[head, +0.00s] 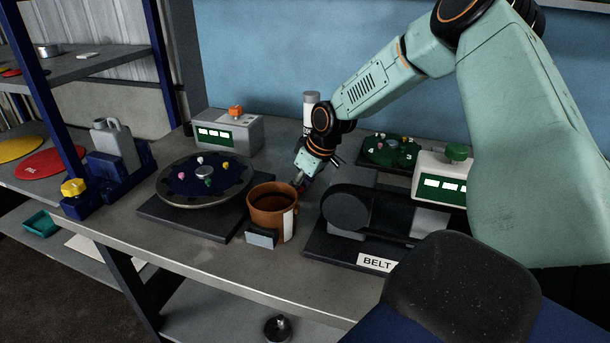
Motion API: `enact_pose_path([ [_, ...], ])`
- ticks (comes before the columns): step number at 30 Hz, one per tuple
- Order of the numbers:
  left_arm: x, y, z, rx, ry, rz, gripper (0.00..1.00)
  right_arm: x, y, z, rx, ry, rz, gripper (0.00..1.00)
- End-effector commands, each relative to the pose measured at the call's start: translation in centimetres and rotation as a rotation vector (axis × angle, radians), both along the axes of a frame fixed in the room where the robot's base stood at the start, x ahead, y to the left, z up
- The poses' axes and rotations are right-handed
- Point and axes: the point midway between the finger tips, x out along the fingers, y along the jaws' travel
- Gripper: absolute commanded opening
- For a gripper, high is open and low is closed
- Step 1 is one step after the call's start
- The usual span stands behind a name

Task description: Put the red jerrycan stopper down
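My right gripper (302,180) points down just behind the rim of an orange-brown pot (262,207), at the middle of the bench. A small reddish patch shows at its fingertips. It may be the red stopper, but it is too small and partly hidden to be sure. I cannot tell whether the fingers are shut on it. A grey jerrycan (113,140) stands in a dark blue holder (103,172) at the left. A yellow knob-like stopper (73,187) sits on a blue block in front of it. My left gripper is not in view.
A round dark turntable (180,190) with coloured pegs is left of the pot. A belt unit (345,212) stands close on the right. Boxes with an orange knob (236,112) and a green knob (457,152) are behind. The front bench strip is clear.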

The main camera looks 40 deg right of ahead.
Motion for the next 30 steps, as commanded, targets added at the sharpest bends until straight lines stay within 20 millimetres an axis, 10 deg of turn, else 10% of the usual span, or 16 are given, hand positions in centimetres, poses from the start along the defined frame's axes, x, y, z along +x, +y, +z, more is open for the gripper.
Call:
enact_pose_path([
  [18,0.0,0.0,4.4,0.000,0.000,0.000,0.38,-3.3,-0.9,10.3,0.002,-0.012,-0.001,0.51],
  [30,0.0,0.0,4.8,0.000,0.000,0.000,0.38,-4.2,-1.2,12.2,-0.003,-0.008,0.000,0.51],
])
